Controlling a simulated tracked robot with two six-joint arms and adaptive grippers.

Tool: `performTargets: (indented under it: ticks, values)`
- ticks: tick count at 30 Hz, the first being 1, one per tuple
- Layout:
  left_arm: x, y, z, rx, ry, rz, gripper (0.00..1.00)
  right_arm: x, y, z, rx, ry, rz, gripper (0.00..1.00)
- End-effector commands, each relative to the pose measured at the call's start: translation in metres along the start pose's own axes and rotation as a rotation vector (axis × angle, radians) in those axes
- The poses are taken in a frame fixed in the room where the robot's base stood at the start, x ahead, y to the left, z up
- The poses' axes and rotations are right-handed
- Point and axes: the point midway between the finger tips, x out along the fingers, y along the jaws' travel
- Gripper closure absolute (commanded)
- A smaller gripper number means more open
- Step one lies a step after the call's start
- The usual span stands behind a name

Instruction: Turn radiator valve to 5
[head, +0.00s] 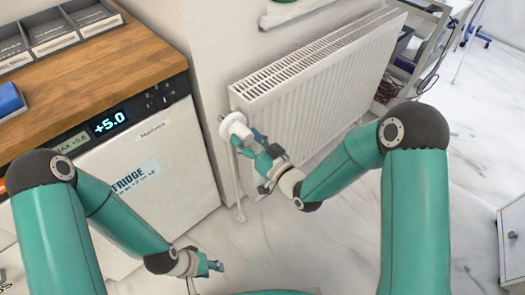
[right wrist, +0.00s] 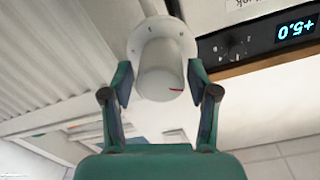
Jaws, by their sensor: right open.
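The white radiator valve (head: 232,124) sits at the left end of the white radiator (head: 318,82), low on the wall. In the right wrist view its round knob (right wrist: 160,72) has a red line near its lower right edge and small marks on the white collar behind it. The digits on the collar are too small to read. My right gripper (head: 246,142) is open, with one finger on either side of the knob; I cannot tell whether they touch it. My left gripper (head: 216,266) hangs low over the floor, away from the valve, with no object visible in it.
A white fridge (head: 150,190) with a lit +5.0 display stands left of the valve under a wooden counter (head: 120,60). A pipe (head: 238,195) runs down below the valve. A trolley (head: 420,45) stands right of the radiator. The marble floor in front is clear.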

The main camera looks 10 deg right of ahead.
Motion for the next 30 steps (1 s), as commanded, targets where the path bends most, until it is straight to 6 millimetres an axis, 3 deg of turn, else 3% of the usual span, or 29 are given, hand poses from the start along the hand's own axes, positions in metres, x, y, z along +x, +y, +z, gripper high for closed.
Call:
performTargets:
  ticks: [6, 12, 30]
  values:
    - [0.0, 0.0, 0.0, 0.0, 0.0, 0.0, 0.6, -0.045, 0.002, 0.0, 0.003, -0.001, 0.004, 0.41]
    - [0.0, 0.0, 0.0, 0.0, 0.0, 0.0, 0.6, -0.07, 0.002, 0.0, 0.002, 0.002, 0.003, 0.41]
    - [0.001, 0.0, 0.0, 0.0, 0.0, 0.0, 0.6, -0.075, 0.002, 0.0, 0.001, 0.002, 0.002, 0.41]
